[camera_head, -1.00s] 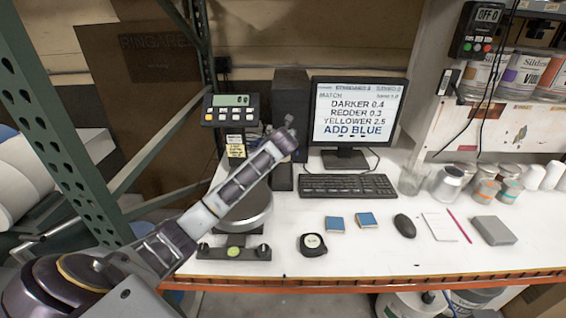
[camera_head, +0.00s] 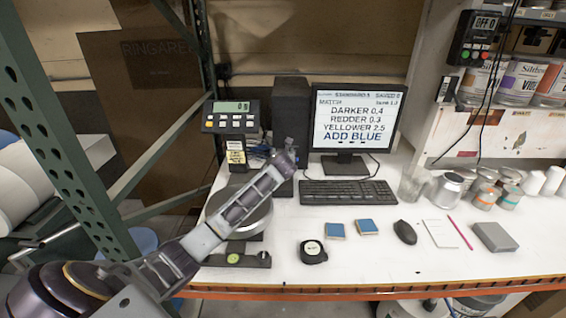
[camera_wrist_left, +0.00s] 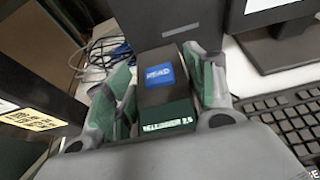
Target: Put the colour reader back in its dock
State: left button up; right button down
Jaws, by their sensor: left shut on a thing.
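My left gripper (camera_head: 284,154) is over the back of the bench, in front of the black computer tower (camera_head: 290,108). In the left wrist view the gripper (camera_wrist_left: 165,68) is shut on the colour reader (camera_wrist_left: 161,98), one finger on each side. The reader is a dark box with a blue READ button and a green display reading YELLOWER 2.5. In the head view the gripper and arm hide the reader. I cannot make out the dock for certain in either view. My right gripper is not in view.
The monitor (camera_head: 353,118) and keyboard (camera_head: 348,190) stand just right of the gripper. A scale with a display (camera_head: 231,117) and round pan (camera_head: 240,215) is beneath my left arm. Loose cables (camera_wrist_left: 105,55) lie behind. A tape measure (camera_head: 313,252) sits in front.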

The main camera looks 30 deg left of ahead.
pick_arm(q)
jog(key=shift+f, duration=1.3)
jog(key=shift+f, duration=0.1)
jog(key=o, duration=1.7)
jog(key=shift+f, duration=0.1)
jog(key=shift+c, duration=0.2)
jog(key=v, duration=1.2)
